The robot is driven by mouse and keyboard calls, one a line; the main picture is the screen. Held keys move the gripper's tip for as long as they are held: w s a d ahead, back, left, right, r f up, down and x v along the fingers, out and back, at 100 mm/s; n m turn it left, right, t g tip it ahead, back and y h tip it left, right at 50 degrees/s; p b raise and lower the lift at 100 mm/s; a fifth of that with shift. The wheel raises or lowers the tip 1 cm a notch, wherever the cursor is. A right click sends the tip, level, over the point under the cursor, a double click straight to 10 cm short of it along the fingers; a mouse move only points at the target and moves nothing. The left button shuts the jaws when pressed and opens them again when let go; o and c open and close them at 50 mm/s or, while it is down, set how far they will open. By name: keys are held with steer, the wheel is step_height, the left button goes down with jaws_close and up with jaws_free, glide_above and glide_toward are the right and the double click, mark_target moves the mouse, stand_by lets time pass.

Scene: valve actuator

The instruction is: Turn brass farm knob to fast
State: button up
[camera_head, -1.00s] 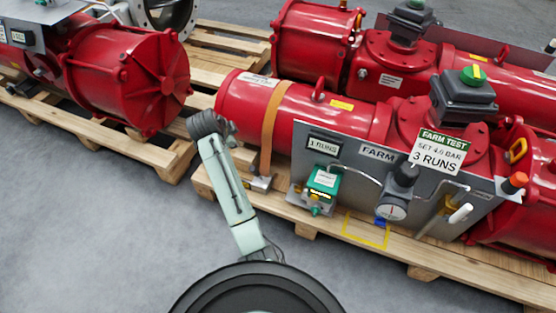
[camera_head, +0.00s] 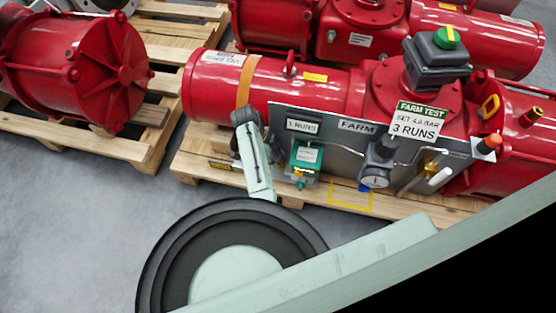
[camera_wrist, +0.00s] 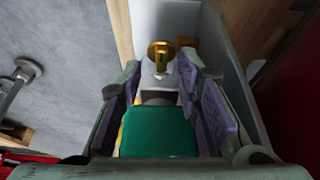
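The brass knob (camera_wrist: 160,48) shows in the wrist view, on a pale fitting beyond the green valve body (camera_wrist: 158,132). My gripper (camera_wrist: 159,78) is open, with its purple-padded fingers on either side of the green body and pale fitting. The knob is just ahead of the fingertips, with nothing closed on it. I cannot tell whether the pads touch the body. In the head view the green body (camera_head: 306,156) sits at the left end of the grey FARM panel (camera_head: 340,150). My fingers are not clearly visible there. The knob's markings are unreadable.
A gauge (camera_head: 375,178), pipes and a FARM TEST card (camera_head: 416,121) are right of the green body. A red actuator (camera_head: 220,90) lies behind on a wooden pallet (camera_head: 330,190).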

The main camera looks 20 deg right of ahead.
mark_target(281, 165)
steer(key=shift+x, duration=1.15)
steer(key=shift+w, duration=0.1)
steer(key=shift+c, duration=0.5)
jaws_close()
